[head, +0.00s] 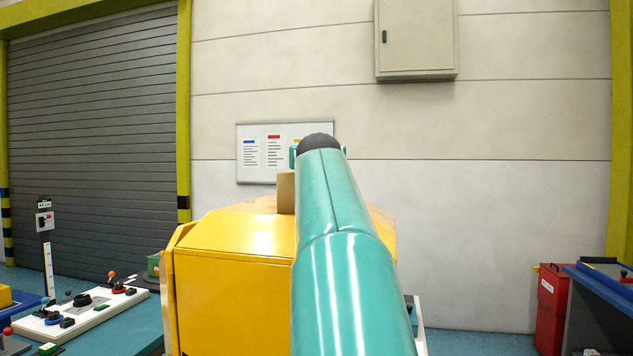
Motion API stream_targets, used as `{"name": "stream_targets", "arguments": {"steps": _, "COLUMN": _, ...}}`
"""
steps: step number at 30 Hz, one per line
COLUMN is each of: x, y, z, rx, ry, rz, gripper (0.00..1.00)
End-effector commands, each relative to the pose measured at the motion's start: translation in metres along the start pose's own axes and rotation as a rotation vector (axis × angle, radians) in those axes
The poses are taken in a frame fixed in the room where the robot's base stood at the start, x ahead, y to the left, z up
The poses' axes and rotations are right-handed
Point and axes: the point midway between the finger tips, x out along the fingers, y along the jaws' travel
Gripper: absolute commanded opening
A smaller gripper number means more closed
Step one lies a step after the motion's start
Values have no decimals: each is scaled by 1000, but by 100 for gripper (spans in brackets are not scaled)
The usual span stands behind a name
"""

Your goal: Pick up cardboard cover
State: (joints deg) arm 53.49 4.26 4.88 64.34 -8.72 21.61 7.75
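A yellow cabinet (235,300) stands right ahead, partly behind my teal arm. A small upright tan piece (286,192), which may be the cardboard cover or part of it, shows just left of the arm above the cabinet top. An orange-tan surface lies on the cabinet top beside it; I cannot tell whether it is cardboard. My arm reaches forward over the cabinet and hides its middle and right part. My gripper is hidden behind the arm, so its hold on anything does not show.
A control panel (88,312) with knobs and levers is on a teal table at the left. A grey shutter (95,140) stands behind it. A red bin (552,310) and a blue bench (600,285) are at the right. Floor shows between cabinet and bin.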

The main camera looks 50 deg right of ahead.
Motion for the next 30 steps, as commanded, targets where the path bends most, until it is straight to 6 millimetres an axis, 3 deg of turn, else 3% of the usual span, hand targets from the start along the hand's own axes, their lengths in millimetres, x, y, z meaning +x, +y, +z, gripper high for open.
{"name": "stream_targets", "arguments": {"steps": 7, "x": 1, "y": 0, "z": 0, "rx": 0, "ry": 0, "rz": 0, "gripper": 38}}
{"name": "stream_targets", "arguments": {"steps": 13, "x": 1, "y": 0, "z": 0, "rx": 0, "ry": 0, "rz": 0, "gripper": 0}}
{"name": "stream_targets", "arguments": {"steps": 30, "x": 2, "y": 0, "z": -7, "rx": 1, "ry": 2, "rz": 0, "gripper": 0}}
